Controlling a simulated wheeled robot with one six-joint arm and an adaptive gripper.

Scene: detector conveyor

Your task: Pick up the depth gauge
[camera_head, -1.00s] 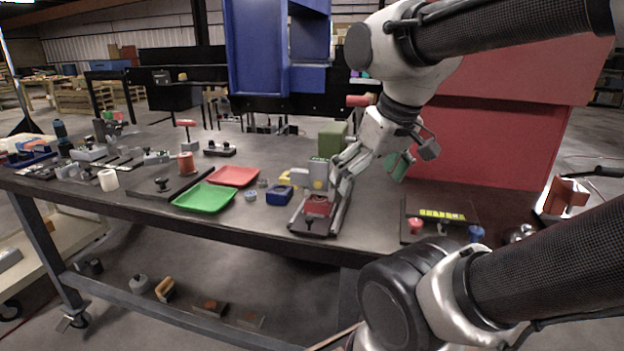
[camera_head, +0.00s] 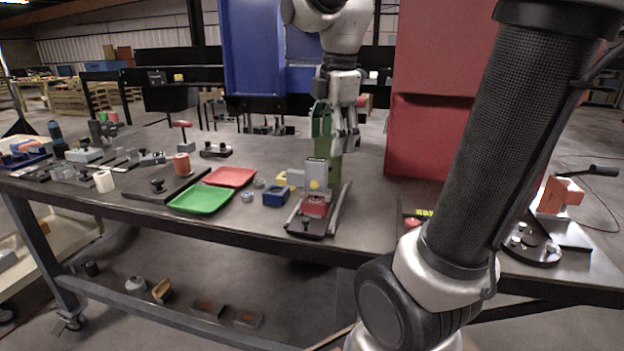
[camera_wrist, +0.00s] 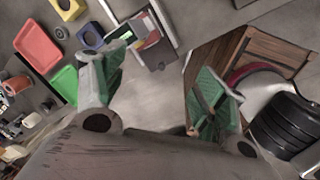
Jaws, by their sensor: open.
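My gripper (camera_head: 335,128) hangs above the back of the table in the head view, behind the small fixture. In the wrist view my gripper (camera_wrist: 163,82) shows two green-padded fingers spread wide, with nothing between them. I cannot tell for sure which thing is the depth gauge. A grey block (camera_head: 316,173) with a yellowish spot stands at the back of a dark, railed fixture (camera_head: 305,228) holding a red block (camera_head: 315,206). In the wrist view this fixture (camera_wrist: 160,60) lies beyond the left finger, with a small green patch on it.
A green tray (camera_head: 202,199), a red tray (camera_head: 231,177) and a blue block (camera_head: 276,196) lie left of the fixture. A red panel (camera_head: 440,140) rises to the right. My forearm hides part of the table's right side. Several tools crowd the far left.

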